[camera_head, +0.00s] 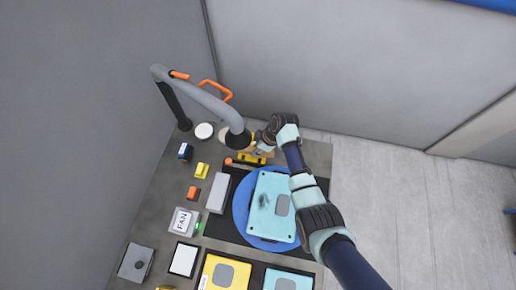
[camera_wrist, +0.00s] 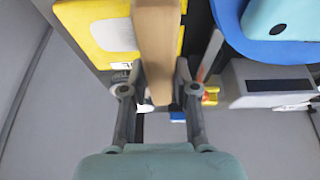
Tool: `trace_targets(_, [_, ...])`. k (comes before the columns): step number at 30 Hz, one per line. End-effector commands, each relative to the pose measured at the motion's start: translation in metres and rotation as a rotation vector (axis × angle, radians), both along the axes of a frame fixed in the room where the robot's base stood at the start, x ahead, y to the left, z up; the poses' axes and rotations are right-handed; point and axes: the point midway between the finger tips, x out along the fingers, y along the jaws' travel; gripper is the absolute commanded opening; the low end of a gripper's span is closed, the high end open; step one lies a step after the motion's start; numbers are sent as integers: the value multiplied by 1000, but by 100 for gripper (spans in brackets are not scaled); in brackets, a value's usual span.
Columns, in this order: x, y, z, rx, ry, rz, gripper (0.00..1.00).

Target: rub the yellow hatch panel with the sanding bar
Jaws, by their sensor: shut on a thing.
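My gripper (camera_head: 264,146) is over the back edge of the workbench, close to the hose nozzle. In the wrist view my gripper (camera_wrist: 156,100) is shut on the sanding bar (camera_wrist: 156,45), a long tan block that extends away from between the fingers. The yellow hatch panel (camera_head: 220,274) lies at the front of the bench with a grey patch on it, well apart from my gripper and partly cut off by the picture's lower edge. A smaller yellow piece (camera_head: 250,159) is just below my gripper. A labelled yellow surface (camera_wrist: 105,30) shows behind the bar in the wrist view.
A light-blue panel (camera_head: 258,204) with a dark smudge lies on a blue turntable (camera_head: 242,222) mid-bench. Another light-blue panel (camera_head: 272,280) is beside the yellow one. A grey hose (camera_head: 203,95) arches over the back. A grey box (camera_head: 218,193) and FAN box (camera_head: 183,221) stand left.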

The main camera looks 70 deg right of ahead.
Motion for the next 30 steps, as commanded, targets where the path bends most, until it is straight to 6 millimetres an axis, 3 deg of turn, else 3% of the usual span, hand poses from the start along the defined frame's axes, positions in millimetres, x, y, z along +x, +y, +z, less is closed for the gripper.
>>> trace_targets(13, [5, 5, 44, -2, -1, 12, 0])
trace_targets(30, [12, 11, 49, -1, -1, 14, 0])
